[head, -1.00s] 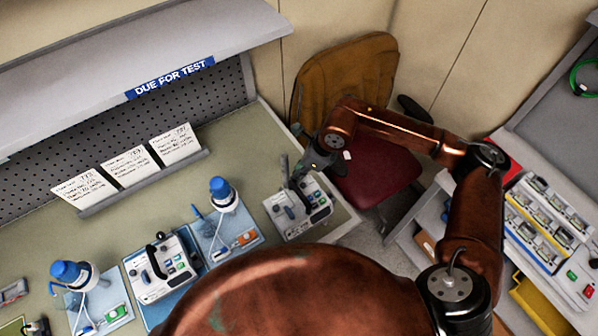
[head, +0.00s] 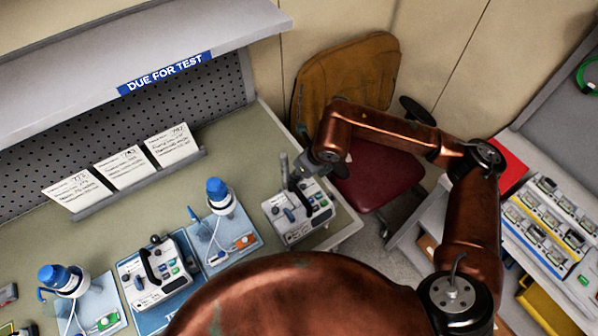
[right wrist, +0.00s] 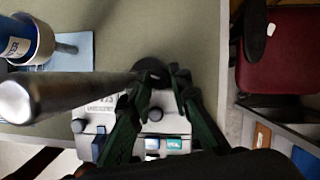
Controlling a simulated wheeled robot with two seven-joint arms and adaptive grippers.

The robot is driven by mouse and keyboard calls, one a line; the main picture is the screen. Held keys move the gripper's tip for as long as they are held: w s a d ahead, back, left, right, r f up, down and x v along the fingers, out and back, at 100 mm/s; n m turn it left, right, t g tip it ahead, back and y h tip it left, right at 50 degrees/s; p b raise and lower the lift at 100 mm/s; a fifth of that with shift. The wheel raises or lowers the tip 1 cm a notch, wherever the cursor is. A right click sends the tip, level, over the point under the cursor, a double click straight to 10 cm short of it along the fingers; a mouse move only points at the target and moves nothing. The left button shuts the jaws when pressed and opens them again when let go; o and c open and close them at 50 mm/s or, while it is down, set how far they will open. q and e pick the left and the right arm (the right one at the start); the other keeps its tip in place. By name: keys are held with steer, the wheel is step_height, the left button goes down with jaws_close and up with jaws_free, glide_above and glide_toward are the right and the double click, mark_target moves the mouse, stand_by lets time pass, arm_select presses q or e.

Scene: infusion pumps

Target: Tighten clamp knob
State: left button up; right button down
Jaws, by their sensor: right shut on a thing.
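A white infusion pump (head: 314,213) stands at the right end of the bench, with a grey metal pole (head: 284,165) rising beside it. My right gripper (head: 298,174) is at the pump's back edge, near the pole. In the right wrist view the pole (right wrist: 75,92) crosses in front of the pump (right wrist: 172,122). There the dark green fingers of my right gripper (right wrist: 163,76) are shut at the black clamp knob (right wrist: 149,66) near the pole. The fingers partly hide the knob. Its thread and how tight it sits cannot be seen. My left gripper is out of view.
Another pump (head: 152,270) on a blue mat and blue-capped devices (head: 220,196) stand to the left on the bench. Written cards (head: 123,167) lean at the back. A chair (head: 375,180) is close to the bench's right end. A side table (head: 550,225) holds several small devices.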

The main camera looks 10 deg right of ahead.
steer(key=c, duration=1.8)
jaws_free()
steer(key=shift+o, duration=0.2)
steer(key=v, duration=0.8)
steer(key=shift+c, duration=0.3)
